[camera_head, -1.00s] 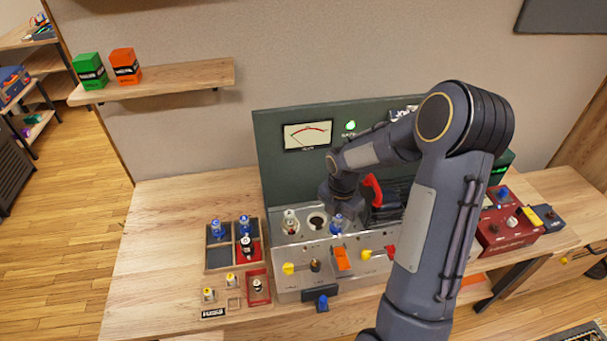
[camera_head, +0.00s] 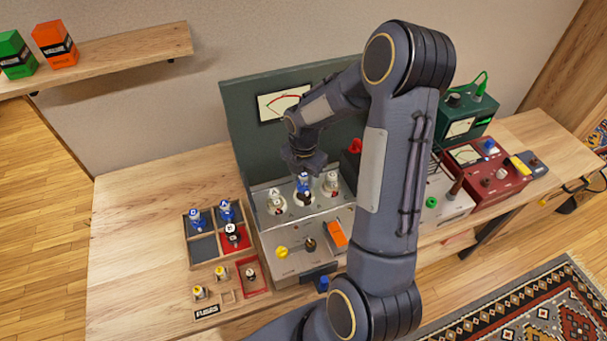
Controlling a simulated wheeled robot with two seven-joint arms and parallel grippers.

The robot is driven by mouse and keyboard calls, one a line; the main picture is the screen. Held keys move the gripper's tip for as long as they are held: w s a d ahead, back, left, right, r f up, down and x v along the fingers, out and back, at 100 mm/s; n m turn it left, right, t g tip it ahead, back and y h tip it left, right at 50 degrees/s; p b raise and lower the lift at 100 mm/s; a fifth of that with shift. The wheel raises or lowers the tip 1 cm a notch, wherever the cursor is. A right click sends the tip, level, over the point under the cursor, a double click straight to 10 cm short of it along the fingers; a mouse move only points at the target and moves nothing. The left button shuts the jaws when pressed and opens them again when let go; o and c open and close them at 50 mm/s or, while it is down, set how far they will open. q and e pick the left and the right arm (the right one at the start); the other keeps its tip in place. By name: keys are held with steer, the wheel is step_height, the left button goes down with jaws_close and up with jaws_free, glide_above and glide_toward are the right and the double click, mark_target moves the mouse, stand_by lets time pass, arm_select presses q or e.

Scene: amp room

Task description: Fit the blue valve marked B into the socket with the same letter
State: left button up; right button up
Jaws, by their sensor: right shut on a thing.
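My right gripper (camera_head: 303,163) points down over the amplifier's socket panel and is shut on the blue valve (camera_head: 304,184). The valve looks upright, at the middle socket (camera_head: 304,198); I cannot tell whether its base is in the socket or just above it. Its letter is too small to read surely. A clear, white-lettered valve (camera_head: 275,200) stands in the socket to its left and another (camera_head: 332,182) to its right. The socket letters cannot be read. My left gripper is out of view.
A divided tray (camera_head: 187,238) left of the amplifier holds two blue valves (camera_head: 196,219) and a dark valve (camera_head: 232,235) in its red part; one compartment is empty. Small yellow-topped valves (camera_head: 199,292) stand in front. The green meter panel (camera_head: 240,120) rises behind the sockets.

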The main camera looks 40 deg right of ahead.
steer(key=shift+f, duration=0.6)
steer(key=shift+f+b, duration=1.35)
steer(key=shift+f, duration=0.15)
stand_by(1.1)
steer(key=o, duration=1.1)
step_height(320, 180, up, 8)
steer(key=shift+f+b, duration=0.1)
steer(key=shift+b, duration=0.2)
steer(key=shift+s, duration=0.1)
